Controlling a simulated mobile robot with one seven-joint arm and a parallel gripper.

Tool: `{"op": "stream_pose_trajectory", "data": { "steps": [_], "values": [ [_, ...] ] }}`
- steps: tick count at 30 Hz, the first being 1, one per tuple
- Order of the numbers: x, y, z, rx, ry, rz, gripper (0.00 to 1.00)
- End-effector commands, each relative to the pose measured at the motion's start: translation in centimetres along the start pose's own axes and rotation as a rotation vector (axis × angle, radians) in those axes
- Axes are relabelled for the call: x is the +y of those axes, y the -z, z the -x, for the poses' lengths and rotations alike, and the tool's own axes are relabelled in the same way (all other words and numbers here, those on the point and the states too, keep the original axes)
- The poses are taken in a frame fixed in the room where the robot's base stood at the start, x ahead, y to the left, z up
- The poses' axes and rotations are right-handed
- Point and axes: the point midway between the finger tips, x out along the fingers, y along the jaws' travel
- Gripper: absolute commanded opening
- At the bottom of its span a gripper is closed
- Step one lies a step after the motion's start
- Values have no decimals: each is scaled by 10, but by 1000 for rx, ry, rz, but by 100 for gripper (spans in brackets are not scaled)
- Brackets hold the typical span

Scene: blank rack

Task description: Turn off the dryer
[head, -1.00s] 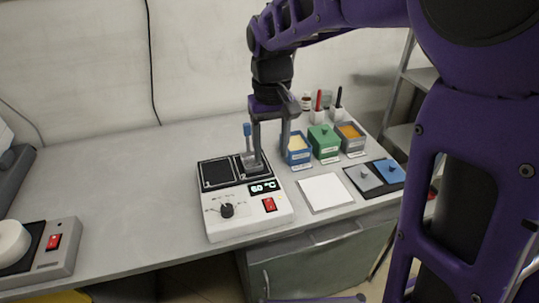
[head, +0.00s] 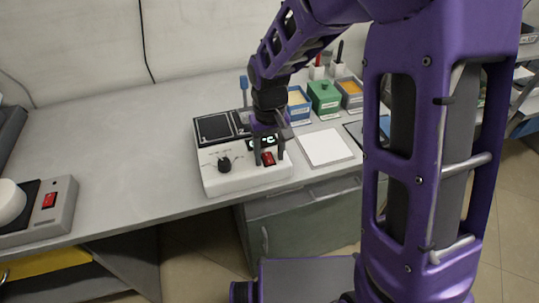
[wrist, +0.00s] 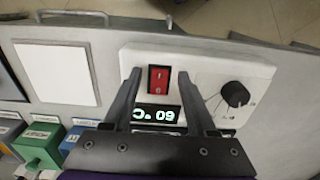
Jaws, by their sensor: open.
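The dryer (head: 215,182) is a white box on the grey bench with dark top plates, a black knob (head: 224,164) and a red rocker switch (head: 268,159). In the wrist view the dryer (wrist: 215,70) shows its red switch (wrist: 158,79), knob (wrist: 235,94) and a lit display (wrist: 157,114) reading 60 °C. My gripper (head: 269,161) points down over the switch with its fingers apart, one on each side of it. In the wrist view the gripper (wrist: 159,80) is empty. Whether the fingertips touch the panel cannot be told.
A second device (head: 62,205) with its own red switch stands at the left. A white pad (head: 325,147) lies right of the dryer. The bench left of the dryer is clear.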

Motion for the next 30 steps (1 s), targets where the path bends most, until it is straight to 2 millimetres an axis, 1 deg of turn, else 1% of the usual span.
{"op": "stream_pose_trajectory", "data": {
  "steps": [3,9,11,12,14,18,19,26,30],
  "values": [
    [0,0,-3,-1,0,0,57],
    [0,0,-3,-1,0,0,57],
    [0,0,-3,-1,0,0,47],
    [0,0,-3,-1,0,0,40],
    [0,0,-3,-1,0,0,29],
    [0,0,-3,-1,0,0,4],
    [0,0,-3,-1,0,0,0],
    [0,0,-2,-4,0,0,0],
    [0,2,2,-48,1,1,0]
  ]
}}
